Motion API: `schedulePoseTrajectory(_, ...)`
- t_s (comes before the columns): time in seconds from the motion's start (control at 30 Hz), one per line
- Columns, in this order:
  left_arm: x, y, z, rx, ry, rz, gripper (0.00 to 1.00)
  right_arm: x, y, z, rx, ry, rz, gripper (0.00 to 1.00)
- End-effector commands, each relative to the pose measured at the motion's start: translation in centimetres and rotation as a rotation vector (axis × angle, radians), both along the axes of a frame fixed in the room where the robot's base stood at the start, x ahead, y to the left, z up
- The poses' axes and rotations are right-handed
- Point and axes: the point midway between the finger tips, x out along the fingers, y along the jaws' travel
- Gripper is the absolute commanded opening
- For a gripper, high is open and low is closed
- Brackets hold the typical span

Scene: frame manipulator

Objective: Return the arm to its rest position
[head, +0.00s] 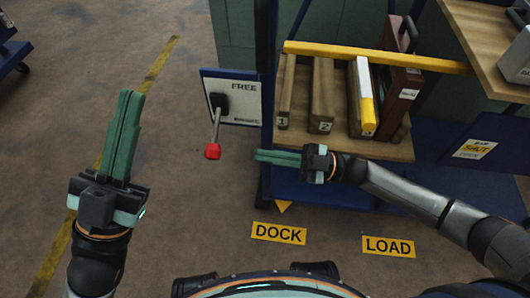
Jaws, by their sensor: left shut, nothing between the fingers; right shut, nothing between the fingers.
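My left gripper (129,98) is shut and empty, with its green fingers pointing up over the bare floor at the left. My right gripper (260,156) is also shut and empty. It points left, just in front of the lower edge of the wooden shelf (345,143), and its arm comes in from the right. A lever with a red knob (212,152) hangs downward from a white panel (243,101) marked FREE at its top. The knob is left of my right fingertips, with a gap between them in the picture.
The shelf holds numbered brown blocks (321,90), a yellow-and-white one (364,95) and a dark red case (401,80). A yellow bar (375,57) crosses above. DOCK (279,233) and LOAD (388,246) labels lie on the floor.

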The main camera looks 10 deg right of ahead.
Motion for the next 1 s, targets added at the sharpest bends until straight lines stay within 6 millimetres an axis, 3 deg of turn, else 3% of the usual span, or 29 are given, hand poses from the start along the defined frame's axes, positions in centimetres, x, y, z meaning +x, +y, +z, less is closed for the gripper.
schedulePoseTrajectory(0.73,0.0,-0.1,-0.3,0.008,0.008,-0.004,0.00,-0.4,0.3,0.2,0.015,-0.001,-0.005,0.00)
schedulePoseTrajectory(0.87,0.0,-0.1,-0.3,0.007,0.005,-0.003,0.00,-1.9,2.0,2.7,0.102,-0.023,-0.043,0.00)
schedulePoseTrajectory(1.0,0.0,-0.1,-0.3,0.005,0.004,-0.002,0.00,-4.1,3.2,8.3,0.252,-0.065,-0.171,0.00)
